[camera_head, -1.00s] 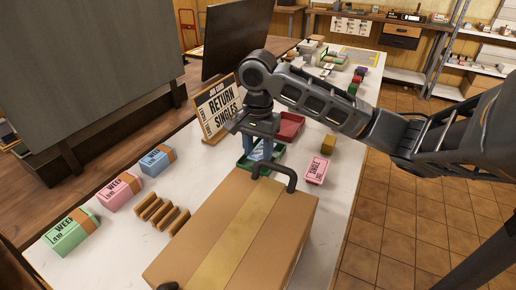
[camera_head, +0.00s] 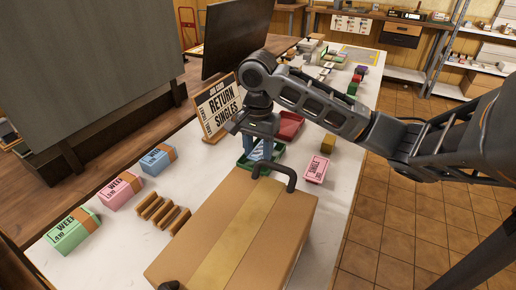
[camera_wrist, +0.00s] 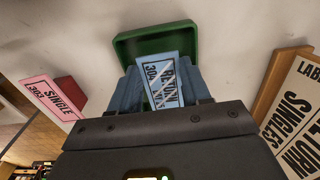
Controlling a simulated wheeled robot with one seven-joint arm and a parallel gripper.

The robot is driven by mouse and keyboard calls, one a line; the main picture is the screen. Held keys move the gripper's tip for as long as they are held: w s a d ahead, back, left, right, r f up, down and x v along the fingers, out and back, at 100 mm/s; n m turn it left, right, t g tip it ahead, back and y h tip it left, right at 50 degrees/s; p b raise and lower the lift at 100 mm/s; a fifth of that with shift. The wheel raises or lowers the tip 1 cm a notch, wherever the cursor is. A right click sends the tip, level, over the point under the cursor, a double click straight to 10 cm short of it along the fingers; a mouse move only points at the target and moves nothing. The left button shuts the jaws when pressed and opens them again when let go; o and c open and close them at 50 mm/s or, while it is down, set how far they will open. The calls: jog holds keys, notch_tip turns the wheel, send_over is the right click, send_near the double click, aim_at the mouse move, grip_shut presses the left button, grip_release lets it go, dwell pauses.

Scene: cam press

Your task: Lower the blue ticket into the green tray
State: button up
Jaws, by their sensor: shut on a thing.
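The blue ticket (camera_wrist: 165,82) is between the fingers of my gripper (camera_wrist: 165,92) in the wrist view, with "RETURN" printed on it. My gripper is shut on it. The green tray (camera_wrist: 152,38) lies behind the ticket in that view, partly hidden by the ticket and the fingers. In the head view my gripper (camera_head: 261,152) points down at the green tray (camera_head: 277,160), and the blue ticket (camera_head: 257,152) shows between the fingers over it. I cannot tell whether the ticket touches the tray's floor.
A cardboard box (camera_head: 240,235) with dark handles stands right in front of the tray. A red tray (camera_head: 290,126) is behind it, a pink ticket (camera_head: 316,169) to the right. A job card sign (camera_head: 220,107) stands left. Banded ticket stacks (camera_head: 120,190) line the left side.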

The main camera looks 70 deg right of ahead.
aim_at(258, 156)
jog(key=shift+f+b, duration=0.5)
jog(key=shift+f, duration=0.5)
jog(key=o, duration=1.1)
jog(key=shift+r+p, duration=0.8)
jog(key=shift+r, duration=3.15)
